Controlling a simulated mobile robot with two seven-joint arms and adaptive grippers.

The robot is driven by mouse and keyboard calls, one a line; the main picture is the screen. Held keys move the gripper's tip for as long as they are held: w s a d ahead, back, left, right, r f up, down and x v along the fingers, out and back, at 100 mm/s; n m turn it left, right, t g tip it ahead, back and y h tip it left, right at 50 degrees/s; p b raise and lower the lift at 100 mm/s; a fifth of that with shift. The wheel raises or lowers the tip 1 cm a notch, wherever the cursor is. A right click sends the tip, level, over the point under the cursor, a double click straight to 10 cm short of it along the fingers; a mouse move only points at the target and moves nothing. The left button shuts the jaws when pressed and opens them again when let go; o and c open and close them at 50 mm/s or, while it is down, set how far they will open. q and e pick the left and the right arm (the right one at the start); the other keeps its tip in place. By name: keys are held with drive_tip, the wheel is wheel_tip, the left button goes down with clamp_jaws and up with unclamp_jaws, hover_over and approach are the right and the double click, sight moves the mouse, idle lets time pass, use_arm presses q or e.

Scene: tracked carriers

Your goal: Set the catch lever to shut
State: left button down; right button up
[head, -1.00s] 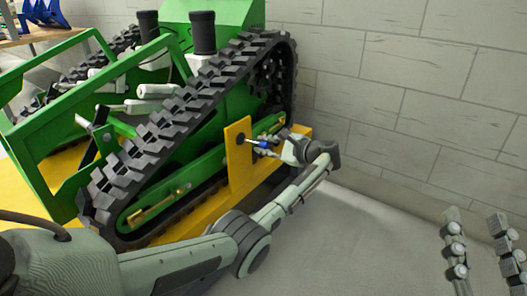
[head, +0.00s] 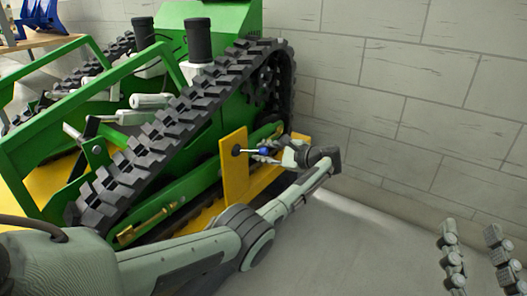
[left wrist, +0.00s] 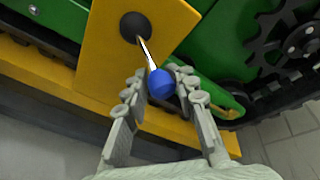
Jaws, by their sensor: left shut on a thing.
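The catch lever is a thin pale rod (left wrist: 149,53) with a blue ball knob (left wrist: 161,84). It comes out of a black round pivot (left wrist: 135,26) on an upright yellow plate (head: 233,180) at the side of the green tracked carrier. In the head view the rod points right from the pivot, nearly level. My left gripper (left wrist: 160,85) is shut on the blue knob, with a finger on either side of it; it also shows in the head view (head: 268,153). My right gripper (head: 470,240) is open and empty at the lower right. No shut marking is readable.
The black track (head: 185,110) runs close beside the plate. A brass-coloured bar (head: 147,226) lies on the green side frame. A grey block wall (head: 420,110) stands behind and to the right. The floor (head: 350,250) between my arms is clear.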

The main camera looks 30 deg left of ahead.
use_arm(q)
drive_tip(key=shift+w+r, duration=0.3)
drive_tip(key=shift+r, duration=0.15)
drive_tip(key=c, duration=1.6)
unclamp_jaws()
drive_tip(key=shift+c, duration=0.2)
drive_tip(key=o, duration=0.3)
drive_tip(key=shift+s+f, duration=0.1)
drive_tip(key=shift+f, duration=0.1)
drive_tip(key=shift+d, duration=0.1)
drive_tip(key=v, duration=1.2)
